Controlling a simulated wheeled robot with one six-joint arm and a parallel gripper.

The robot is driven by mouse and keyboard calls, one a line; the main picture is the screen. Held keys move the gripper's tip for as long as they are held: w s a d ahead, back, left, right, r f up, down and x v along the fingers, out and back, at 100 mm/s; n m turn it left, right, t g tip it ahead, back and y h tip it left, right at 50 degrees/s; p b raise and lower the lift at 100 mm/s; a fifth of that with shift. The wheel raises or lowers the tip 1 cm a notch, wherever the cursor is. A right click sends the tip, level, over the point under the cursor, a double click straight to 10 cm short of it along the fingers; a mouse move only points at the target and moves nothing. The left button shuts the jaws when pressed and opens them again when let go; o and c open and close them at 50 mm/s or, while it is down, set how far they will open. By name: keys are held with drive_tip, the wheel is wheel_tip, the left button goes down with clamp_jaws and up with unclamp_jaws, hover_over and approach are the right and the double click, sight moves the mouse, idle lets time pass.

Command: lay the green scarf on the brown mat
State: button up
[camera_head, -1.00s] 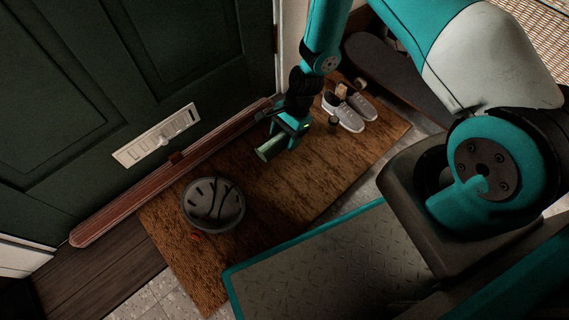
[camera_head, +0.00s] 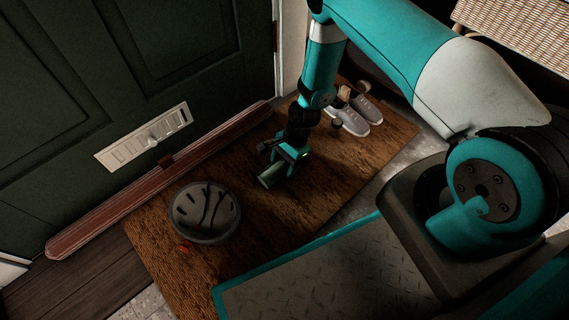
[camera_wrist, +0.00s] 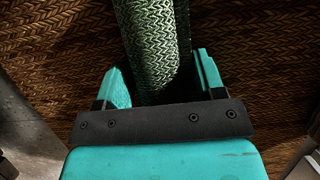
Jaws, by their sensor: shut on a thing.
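The green scarf (camera_wrist: 155,40) is a rolled, textured bundle between the fingers of my gripper (camera_wrist: 160,88) in the wrist view. In the head view my gripper (camera_head: 281,172) is low over the brown mat (camera_head: 285,213), with the end of the scarf (camera_head: 270,178) showing at its left. My gripper is shut on the scarf. The woven mat fills the background of the wrist view behind it. I cannot tell whether the scarf touches the mat.
A grey helmet (camera_head: 204,212) with dark straps sits on the mat to the left of my gripper. A pair of grey shoes (camera_head: 352,118) is at the mat's far right end. A reddish-brown wooden sill (camera_head: 120,205) and a dark green door (camera_head: 110,70) lie behind the mat.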

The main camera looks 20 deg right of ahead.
drive_tip(key=o, duration=0.9)
drive_tip(key=shift+o, duration=0.2)
